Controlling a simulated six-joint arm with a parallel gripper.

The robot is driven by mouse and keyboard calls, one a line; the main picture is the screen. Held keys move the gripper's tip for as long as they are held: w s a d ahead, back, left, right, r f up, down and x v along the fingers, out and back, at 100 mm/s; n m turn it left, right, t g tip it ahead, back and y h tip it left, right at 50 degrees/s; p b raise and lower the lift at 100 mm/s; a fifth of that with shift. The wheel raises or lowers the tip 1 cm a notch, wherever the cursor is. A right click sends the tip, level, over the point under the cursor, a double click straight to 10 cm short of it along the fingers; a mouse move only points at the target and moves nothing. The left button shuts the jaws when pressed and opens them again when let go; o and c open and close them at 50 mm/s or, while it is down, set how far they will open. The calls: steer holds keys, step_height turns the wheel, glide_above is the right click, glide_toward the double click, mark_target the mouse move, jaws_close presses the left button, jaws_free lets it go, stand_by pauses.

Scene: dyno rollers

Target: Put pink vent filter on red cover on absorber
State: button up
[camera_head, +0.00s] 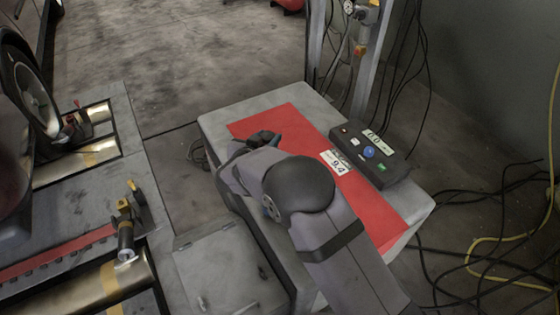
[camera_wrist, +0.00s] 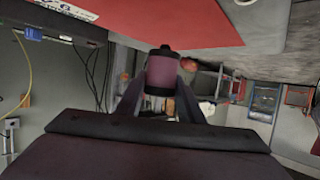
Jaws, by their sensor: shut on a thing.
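The pink vent filter (camera_wrist: 162,73) is a short pink cylinder with black ends, seen in the wrist view. My gripper (camera_wrist: 160,90) is shut on it, with one finger on each side. In the head view my gripper (camera_head: 262,139) is over the far left part of the red cover (camera_head: 290,122), and the filter cannot be made out there. The red cover lies on the pale grey absorber (camera_head: 225,117). It also shows in the wrist view (camera_wrist: 180,20), along the top, with a gap between it and the filter.
A black control box (camera_head: 370,152) with buttons and a display stands on the absorber's right side. A white 9.4 label (camera_head: 335,162) lies on the cover near my arm. Roller beds (camera_head: 100,285) and a car wheel (camera_head: 28,80) are at left. Cables (camera_head: 480,240) lie on the floor at right.

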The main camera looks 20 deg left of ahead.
steer(key=shift+f+b, duration=0.95)
steer(key=shift+f, duration=2.55)
steer(key=shift+f, duration=0.15)
steer(key=o, duration=1.1)
steer(key=shift+s+r, duration=0.15)
steer(key=shift+r, duration=0.15)
steer(key=p+v, duration=0.3)
steer(key=v, duration=0.8)
steer(key=shift+s, duration=0.35)
steer(key=shift+w, duration=0.1)
